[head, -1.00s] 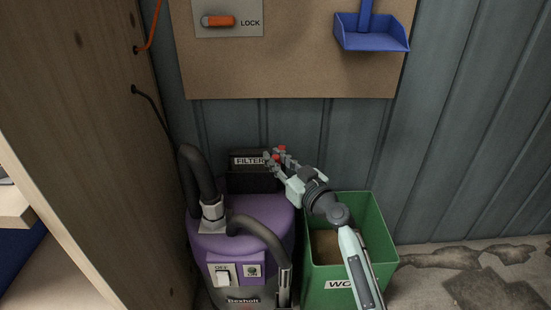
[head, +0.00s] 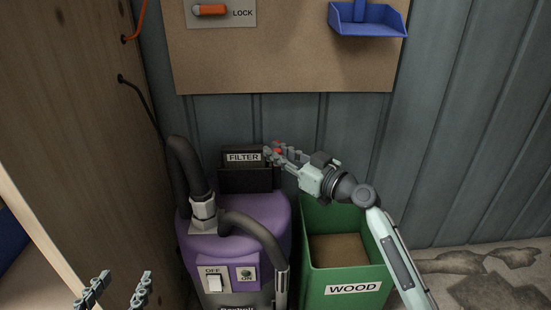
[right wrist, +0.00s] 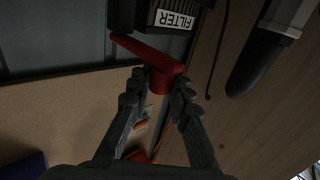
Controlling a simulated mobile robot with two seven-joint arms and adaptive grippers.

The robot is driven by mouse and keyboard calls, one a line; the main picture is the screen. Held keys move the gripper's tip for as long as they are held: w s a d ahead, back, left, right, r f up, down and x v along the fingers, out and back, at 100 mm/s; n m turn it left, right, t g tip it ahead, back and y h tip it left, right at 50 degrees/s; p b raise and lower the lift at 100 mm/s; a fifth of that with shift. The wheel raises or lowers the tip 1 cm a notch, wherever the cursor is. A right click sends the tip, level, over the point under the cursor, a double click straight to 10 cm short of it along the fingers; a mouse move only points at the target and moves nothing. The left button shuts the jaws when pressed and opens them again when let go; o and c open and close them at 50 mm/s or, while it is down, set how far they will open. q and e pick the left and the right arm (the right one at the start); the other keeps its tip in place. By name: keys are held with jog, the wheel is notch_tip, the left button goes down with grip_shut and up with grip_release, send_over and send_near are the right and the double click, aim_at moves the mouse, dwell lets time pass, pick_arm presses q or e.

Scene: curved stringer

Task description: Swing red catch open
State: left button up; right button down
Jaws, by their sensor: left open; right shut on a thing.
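The red catch (right wrist: 158,66) shows in the right wrist view as an angled red lever, its arm reaching up and left below the black filter part. My right gripper (right wrist: 157,92) has its dark fingers shut on the catch's near end. In the head view my right gripper (head: 277,155) is just right of the black filter part (head: 236,182), with a bit of red between its fingertips. The catch is mostly hidden there. My left gripper (head: 114,287) is open and empty at the bottom left, apart from the catch.
The purple vacuum (head: 235,228) with thick black hoses stands below the filter. A green WOOD bin (head: 320,278) is to its right, under my right arm. A wooden panel (head: 90,150) bounds the left. The board (head: 285,55) above carries an orange lock (head: 209,10) and blue dustpan (head: 367,22).

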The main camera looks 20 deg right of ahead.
jog(key=shift+d+n+y+b, duration=0.3)
jog(key=shift+d+b, duration=0.05)
jog(key=shift+b, duration=0.6)
jog(key=shift+d+y+b, duration=0.1)
jog(key=shift+y+b, duration=0.2)
jog(key=shift+b, duration=0.35)
pick_arm(q)
jog(key=s+d+r+t+h+b, duration=0.1)
jog(key=s+d+r+t+h, duration=0.1)
jog(key=r+t, duration=0.4)
jog(key=s+d+r+t+h+b, duration=0.1)
jog(key=r+t, duration=0.5)
jog(key=r, duration=0.7)
jog(key=shift+s+d+h, duration=0.35)
jog(key=shift+s+h, duration=0.45)
jog(key=shift+h, duration=0.3)
pick_arm(e)
jog(key=shift+s+d+r+n+g+y, duration=0.1)
jog(key=shift+d+r+n+g+y, duration=0.1)
jog(key=shift+n+g+y, duration=0.35)
jog(key=shift+h, duration=0.25)
jog(key=c, duration=1.5)
grip_release()
jog(key=shift+o, duration=0.7)
jog(key=shift+f, duration=0.1)
jog(key=shift+s, duration=0.1)
jog(key=v, duration=1.2)
